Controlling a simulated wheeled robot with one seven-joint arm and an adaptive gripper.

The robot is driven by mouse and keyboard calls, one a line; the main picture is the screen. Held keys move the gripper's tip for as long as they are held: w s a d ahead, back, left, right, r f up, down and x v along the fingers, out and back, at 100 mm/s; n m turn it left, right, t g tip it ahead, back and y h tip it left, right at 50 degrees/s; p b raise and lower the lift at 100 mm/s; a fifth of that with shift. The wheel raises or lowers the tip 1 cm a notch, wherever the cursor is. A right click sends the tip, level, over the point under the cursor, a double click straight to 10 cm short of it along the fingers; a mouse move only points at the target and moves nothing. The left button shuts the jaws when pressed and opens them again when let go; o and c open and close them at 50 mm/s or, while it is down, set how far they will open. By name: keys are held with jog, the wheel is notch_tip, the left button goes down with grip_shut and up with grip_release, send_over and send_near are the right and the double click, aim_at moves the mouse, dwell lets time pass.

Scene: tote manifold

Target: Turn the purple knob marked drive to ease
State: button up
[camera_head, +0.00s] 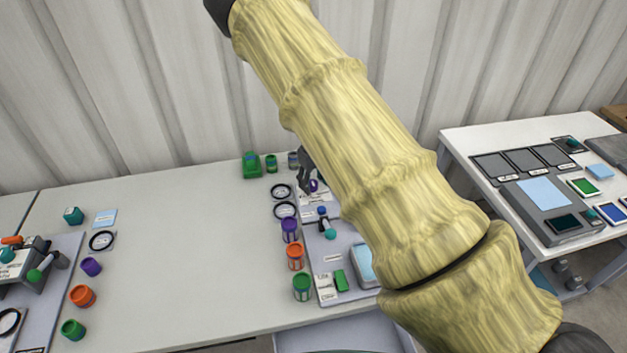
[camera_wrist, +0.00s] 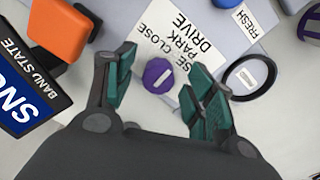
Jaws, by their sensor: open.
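The purple knob (camera_wrist: 158,73) sits on a white label plate (camera_wrist: 180,40) that reads CLOSE, PARK and DRIVE, with a partly hidden word ending in SE. My gripper (camera_wrist: 157,68) is open, with one teal-padded finger on each side of the knob and visible gaps to it. I cannot tell the fingertips' height relative to the knob, nor where the knob points. In the head view the knob (camera_head: 313,186) shows small beside my dark gripper (camera_head: 305,168), which my arm partly hides.
A black ring gauge (camera_wrist: 250,76) and a FRESH label (camera_wrist: 238,18) lie right of the knob in the wrist view. An orange part (camera_wrist: 60,30) and a black sign (camera_wrist: 30,90) stand left.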

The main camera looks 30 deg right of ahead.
jog(key=shift+w+f, duration=0.5)
jog(key=shift+f, duration=0.05)
jog(key=shift+s+r, duration=0.25)
jog(key=c, duration=1.1)
jog(key=shift+o, duration=0.2)
jog(key=shift+f+m, duration=0.1)
jog(key=shift+m, duration=0.2)
jog(key=m, duration=0.4)
jog(key=shift+a, duration=0.1)
jog(key=m, duration=0.5)
jog(key=shift+f+g, duration=0.1)
jog(key=shift+g, duration=0.2)
